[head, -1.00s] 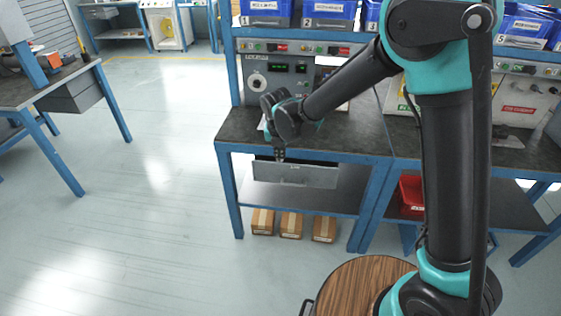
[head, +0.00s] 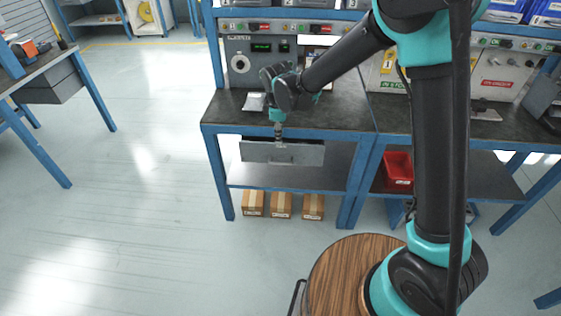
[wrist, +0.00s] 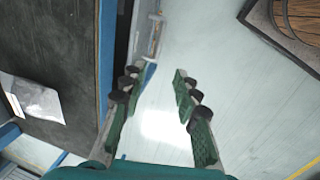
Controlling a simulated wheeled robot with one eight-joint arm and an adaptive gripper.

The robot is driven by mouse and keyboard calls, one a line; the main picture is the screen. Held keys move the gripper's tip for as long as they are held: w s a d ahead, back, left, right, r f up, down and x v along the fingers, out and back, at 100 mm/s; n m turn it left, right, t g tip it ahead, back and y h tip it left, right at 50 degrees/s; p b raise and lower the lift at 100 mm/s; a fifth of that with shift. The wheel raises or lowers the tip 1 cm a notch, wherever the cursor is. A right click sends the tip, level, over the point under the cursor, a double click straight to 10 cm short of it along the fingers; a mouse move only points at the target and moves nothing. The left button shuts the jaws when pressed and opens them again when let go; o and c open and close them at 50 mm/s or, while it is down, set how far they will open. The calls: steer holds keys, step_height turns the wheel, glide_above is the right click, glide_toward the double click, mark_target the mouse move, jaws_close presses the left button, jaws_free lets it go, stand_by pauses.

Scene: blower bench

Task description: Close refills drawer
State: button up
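The refills drawer (head: 300,154) is a grey drawer under the front edge of the middle bench. Its front panel stands a little out from the bench, with a dark gap behind it. In the wrist view, the drawer front (wrist: 146,38) runs beside the bench's blue edge. My gripper (head: 279,138) points down at the top edge of the drawer front, near its middle. Whether a finger touches the panel is not clear.
The bench top (head: 340,112) carries a grey control unit (head: 262,62) and a white packet (head: 254,102). Cardboard boxes (head: 281,205) stand beneath. A red bin (head: 398,168) is on the lower shelf at right. The floor left of the bench is clear.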

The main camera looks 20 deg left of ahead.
mark_target(280, 163)
steer(key=w+f, duration=0.1)
steer(key=f, duration=0.4)
steer(key=w+f, duration=0.1)
steer(key=f, duration=0.5)
steer(key=w+f, duration=0.1)
steer(key=f, duration=0.5)
steer(key=shift+w+a, duration=0.15)
steer(key=shift+a, duration=0.25)
steer(key=shift+c, duration=0.5)
jaws_close()
